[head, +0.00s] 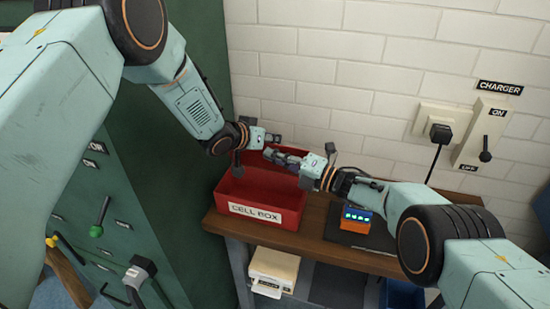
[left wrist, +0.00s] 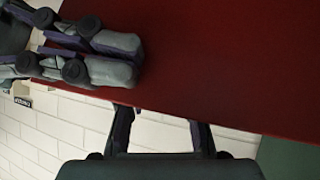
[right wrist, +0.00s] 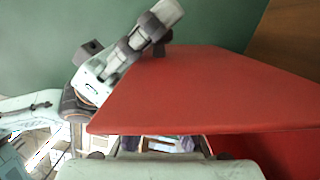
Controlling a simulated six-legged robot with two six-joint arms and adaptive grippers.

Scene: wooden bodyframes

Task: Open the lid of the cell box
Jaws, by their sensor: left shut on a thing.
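The red cell box (head: 265,213), with a white label on its front, stands on the wooden bench. Its red lid (left wrist: 230,50) is raised at the back of the box. The lid also fills the middle of the right wrist view (right wrist: 200,95). My left gripper (head: 270,139) is shut on the lid's edge; it also shows there in the right wrist view (right wrist: 160,25). My right gripper (head: 275,158) is in front of the lid, close to its face; it also shows in the left wrist view (left wrist: 125,60). Its fingertips are partly hidden, so its jaw gap is unclear.
An orange and blue device with lit green marks (head: 356,218) sits on a dark pad to the right. The bench (head: 322,215) is narrow, against a white brick wall. A charger switch (head: 485,135) and plug (head: 440,130) are on the wall. A green cabinet (head: 165,150) stands left.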

